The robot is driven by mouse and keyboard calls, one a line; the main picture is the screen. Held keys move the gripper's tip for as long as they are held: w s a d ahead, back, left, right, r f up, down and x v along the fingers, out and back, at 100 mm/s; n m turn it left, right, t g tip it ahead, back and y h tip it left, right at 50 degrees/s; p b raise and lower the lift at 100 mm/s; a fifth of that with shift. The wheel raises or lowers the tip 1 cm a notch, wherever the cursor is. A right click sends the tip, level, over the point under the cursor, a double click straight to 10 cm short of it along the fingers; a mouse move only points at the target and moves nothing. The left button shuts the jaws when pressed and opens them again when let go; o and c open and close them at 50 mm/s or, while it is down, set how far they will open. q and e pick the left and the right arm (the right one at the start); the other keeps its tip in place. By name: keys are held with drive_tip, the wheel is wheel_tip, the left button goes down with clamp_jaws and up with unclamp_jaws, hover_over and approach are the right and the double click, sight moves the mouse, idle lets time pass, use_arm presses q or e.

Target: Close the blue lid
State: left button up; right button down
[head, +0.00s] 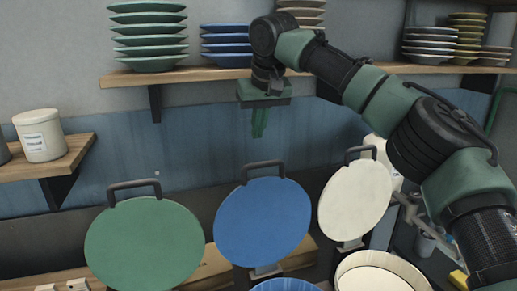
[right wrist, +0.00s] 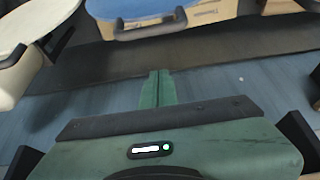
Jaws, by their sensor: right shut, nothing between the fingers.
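The blue lid (head: 262,222) stands raised and near upright in the middle of the head view. Its dark handle (head: 262,166) is at its top edge. Below it, the rim of a blue container (head: 287,285) shows at the bottom edge. My right gripper (head: 259,134) is shut and empty, fingers pointing down, above and apart from the handle. In the right wrist view its shut fingers (right wrist: 157,76) point towards the blue lid (right wrist: 135,8), which shows at the top with its handle (right wrist: 150,30). My left gripper is not in view.
A green lid (head: 144,246) and a white lid (head: 355,200) stand raised on either side. An open white container (head: 378,277) is at the bottom right. A wooden shelf (head: 225,73) with stacked plates runs behind my right arm. A small shelf with a jar (head: 41,136) is at left.

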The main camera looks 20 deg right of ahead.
wheel_tip(320, 180, down, 6)
drive_tip(key=s+p, duration=0.1)
drive_tip(key=p, duration=0.2)
drive_tip(key=shift+f+p, duration=0.2)
drive_tip(key=shift+p, duration=0.1)
